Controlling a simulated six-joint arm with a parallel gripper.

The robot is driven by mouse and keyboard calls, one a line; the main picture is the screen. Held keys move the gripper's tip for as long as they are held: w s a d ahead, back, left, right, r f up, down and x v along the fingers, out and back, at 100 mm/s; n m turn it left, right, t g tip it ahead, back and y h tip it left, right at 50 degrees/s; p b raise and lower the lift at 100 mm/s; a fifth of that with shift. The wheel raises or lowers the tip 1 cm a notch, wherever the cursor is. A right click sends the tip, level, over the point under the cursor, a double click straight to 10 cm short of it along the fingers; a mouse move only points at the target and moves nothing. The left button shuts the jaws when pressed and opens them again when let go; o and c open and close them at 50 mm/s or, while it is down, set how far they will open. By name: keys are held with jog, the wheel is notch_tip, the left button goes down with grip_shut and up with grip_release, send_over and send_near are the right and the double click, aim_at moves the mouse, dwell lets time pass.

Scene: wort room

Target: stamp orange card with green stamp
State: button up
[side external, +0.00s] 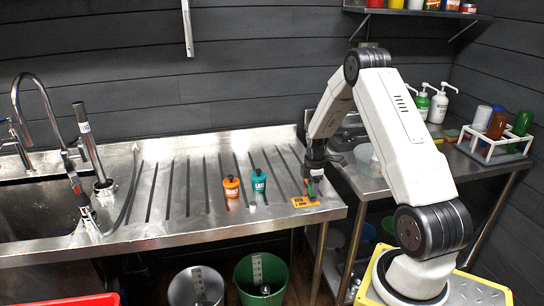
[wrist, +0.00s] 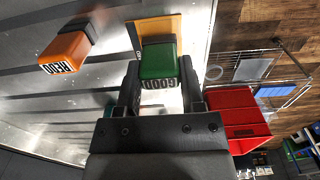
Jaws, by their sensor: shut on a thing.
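My gripper (side external: 314,180) is shut on the green stamp (wrist: 158,60), which has a pale label reading GOOD. In the wrist view the stamp sits between the two fingers of my gripper (wrist: 160,76). The orange card (side external: 304,202) lies flat near the right front corner of the steel drainboard, below my gripper. In the wrist view the card (wrist: 171,27) shows beyond the stamp, which hides part of it. I cannot tell whether the stamp touches the card.
An orange stamp (side external: 231,187) and a teal stamp (side external: 258,181) stand on the ribbed drainboard (side external: 170,218), left of the card. A sink with a tap (side external: 35,95) is further left. Bottles (side external: 438,105) and a white rack (side external: 490,150) stand on the right table.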

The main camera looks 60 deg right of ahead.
jog(key=shift+f, duration=0.55)
dwell(1.5)
jog(key=shift+r, duration=0.1)
jog(key=shift+r, duration=3.45)
